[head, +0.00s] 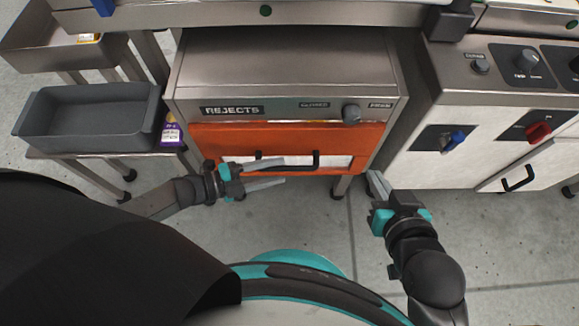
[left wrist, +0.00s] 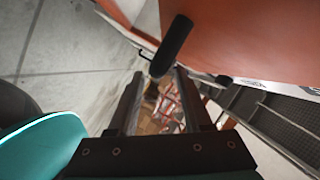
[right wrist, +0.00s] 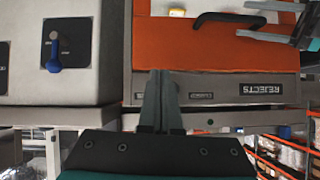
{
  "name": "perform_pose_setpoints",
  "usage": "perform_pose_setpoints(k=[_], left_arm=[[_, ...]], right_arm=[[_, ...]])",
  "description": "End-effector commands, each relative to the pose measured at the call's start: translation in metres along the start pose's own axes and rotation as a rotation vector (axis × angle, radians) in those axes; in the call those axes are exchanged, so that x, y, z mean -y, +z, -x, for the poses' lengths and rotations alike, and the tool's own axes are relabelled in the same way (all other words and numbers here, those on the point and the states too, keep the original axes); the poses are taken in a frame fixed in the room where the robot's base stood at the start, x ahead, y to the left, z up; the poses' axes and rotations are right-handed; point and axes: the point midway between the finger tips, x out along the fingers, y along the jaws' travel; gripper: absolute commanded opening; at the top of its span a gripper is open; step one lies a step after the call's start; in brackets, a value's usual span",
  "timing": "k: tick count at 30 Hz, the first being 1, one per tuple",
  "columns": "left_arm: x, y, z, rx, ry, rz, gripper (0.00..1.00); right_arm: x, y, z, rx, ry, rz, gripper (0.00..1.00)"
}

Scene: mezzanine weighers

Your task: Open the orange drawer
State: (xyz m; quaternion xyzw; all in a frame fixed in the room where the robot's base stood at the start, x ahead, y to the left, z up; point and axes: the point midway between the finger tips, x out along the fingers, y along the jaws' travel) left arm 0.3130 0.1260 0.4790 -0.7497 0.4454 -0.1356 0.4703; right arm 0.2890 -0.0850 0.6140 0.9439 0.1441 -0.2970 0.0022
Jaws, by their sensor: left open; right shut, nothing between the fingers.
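The orange drawer (head: 220,140) is in the front of the grey REJECTS cabinet, below its label strip, and looks shut. It has a pale label panel and a black bar handle (head: 316,160). My left gripper (head: 284,171) is open at the drawer front, its fingers pointing right across the handle's left part. In the left wrist view the black handle (left wrist: 172,45) shows just beyond the two fingertips; I cannot tell whether they touch it. My right gripper (head: 373,181) is shut and empty, right of the drawer and apart from it. The right wrist view shows the handle (right wrist: 240,19) upside down.
The REJECTS cabinet (head: 285,65) carries a grey knob (head: 351,112). A white cabinet with blue (head: 457,138) and red (head: 538,131) switches stands to the right. A grey tray (head: 85,118) sits on a stand at left. The floor before the drawer is clear.

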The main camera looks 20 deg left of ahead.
Motion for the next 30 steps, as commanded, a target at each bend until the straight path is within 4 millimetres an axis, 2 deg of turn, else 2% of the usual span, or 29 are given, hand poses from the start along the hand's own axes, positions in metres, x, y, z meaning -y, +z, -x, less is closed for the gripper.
perform_pose_setpoints(k=[6,12,26,30], left_arm=[[-0.001,0.0,-0.024,-0.002,-0.001,-0.002,0.5],[0.0,0.0,-0.038,-0.001,-0.001,0.0,0.5],[0.0,0.0,-0.044,0.0,0.0,-0.001,0.5],[0.0,0.0,-0.044,0.0,0.0,0.0,0.36]], right_arm=[[0.011,-0.004,-0.005,-0.112,-0.031,-0.013,0.0],[0.019,-0.01,-0.005,-0.192,-0.051,-0.025,0.0],[0.022,-0.013,-0.004,-0.232,-0.059,-0.031,0.0],[0.022,-0.013,-0.004,-0.231,-0.059,-0.031,0.0]])
